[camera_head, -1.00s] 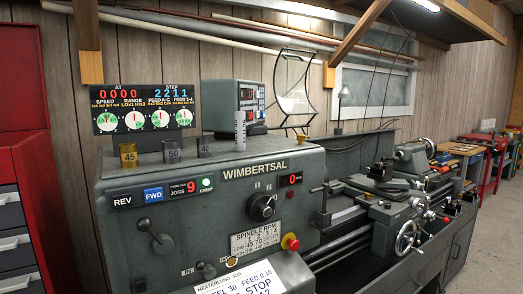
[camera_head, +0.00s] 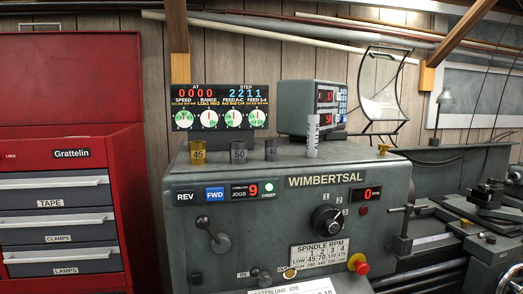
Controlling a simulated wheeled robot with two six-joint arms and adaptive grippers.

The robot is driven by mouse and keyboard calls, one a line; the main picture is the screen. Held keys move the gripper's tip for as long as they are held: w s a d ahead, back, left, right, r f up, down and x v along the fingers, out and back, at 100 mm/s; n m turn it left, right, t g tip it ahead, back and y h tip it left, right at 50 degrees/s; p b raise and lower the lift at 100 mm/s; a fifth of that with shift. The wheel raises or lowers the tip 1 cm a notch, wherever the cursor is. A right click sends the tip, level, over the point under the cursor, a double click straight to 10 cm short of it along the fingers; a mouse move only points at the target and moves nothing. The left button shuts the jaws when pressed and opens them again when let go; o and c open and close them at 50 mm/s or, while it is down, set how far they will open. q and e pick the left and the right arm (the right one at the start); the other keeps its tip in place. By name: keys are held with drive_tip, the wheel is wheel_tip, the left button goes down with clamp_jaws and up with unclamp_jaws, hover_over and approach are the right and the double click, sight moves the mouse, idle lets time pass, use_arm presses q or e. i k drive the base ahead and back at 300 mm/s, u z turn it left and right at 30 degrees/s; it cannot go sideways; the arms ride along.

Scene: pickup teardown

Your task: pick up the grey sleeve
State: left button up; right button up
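Several small cylinders stand in a row on top of the lathe's headstock (camera_head: 290,236). One is a dark grey sleeve marked 50 (camera_head: 238,152). To its left is a brass-coloured sleeve marked 45 (camera_head: 198,152). To its right is a smaller grey cylinder (camera_head: 271,151) whose marking I cannot read. A taller pale cylinder with dark lettering (camera_head: 312,135) stands farther right. A small yellow piece (camera_head: 383,149) is near the headstock's right end. Neither of my grippers is in view.
A red tool cabinet (camera_head: 136,200) with grey drawers stands left of the lathe. A display panel with dials (camera_head: 219,107) and a grey readout box (camera_head: 297,107) are behind the sleeves. A framed clear shield (camera_head: 383,88) rises at the back right.

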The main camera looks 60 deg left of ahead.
sight(238, 149)
drive_tip(key=i, duration=1.55)
drive_tip(key=u, duration=1.95)
